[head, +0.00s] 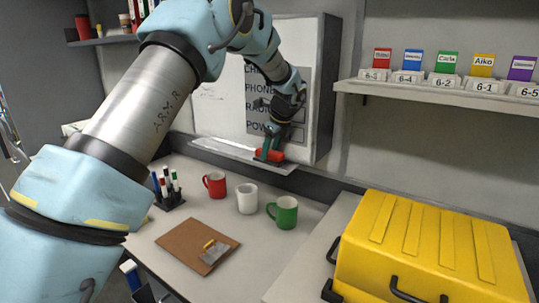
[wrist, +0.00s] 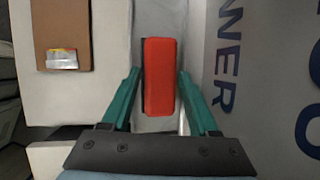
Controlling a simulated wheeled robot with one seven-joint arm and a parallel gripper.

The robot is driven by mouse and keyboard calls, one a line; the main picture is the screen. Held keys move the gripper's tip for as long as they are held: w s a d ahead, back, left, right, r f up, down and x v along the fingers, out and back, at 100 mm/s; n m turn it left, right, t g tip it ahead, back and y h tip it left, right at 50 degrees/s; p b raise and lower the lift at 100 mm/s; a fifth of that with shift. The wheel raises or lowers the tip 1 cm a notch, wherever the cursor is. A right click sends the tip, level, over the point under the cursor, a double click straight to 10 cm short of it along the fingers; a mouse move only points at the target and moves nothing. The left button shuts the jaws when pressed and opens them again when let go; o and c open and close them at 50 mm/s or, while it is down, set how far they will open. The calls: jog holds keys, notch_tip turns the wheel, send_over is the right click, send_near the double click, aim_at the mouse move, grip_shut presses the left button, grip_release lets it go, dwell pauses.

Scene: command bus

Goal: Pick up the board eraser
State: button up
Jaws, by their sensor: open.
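The board eraser (wrist: 160,77) is a red-orange block with a dark edge along its left side. In the head view the eraser (head: 268,156) lies on the narrow ledge (head: 220,152) below the whiteboard. My gripper (wrist: 160,75) is open, with one green finger on each side of the eraser in the wrist view. Small gaps seem to show between the fingers and the block. In the head view my gripper (head: 269,147) comes down from above onto the eraser and partly hides it.
The whiteboard (head: 225,100) stands close behind the ledge. On the desk are a red mug (head: 214,186), a white mug (head: 247,199), a green mug (head: 284,213), a marker holder (head: 168,198) and a clipboard (head: 185,246). A yellow case (head: 430,250) stands at right.

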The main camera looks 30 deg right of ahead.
jog(key=shift+f, duration=0.1)
jog(key=shift+c, duration=0.2)
grip_shut()
dwell(0.5)
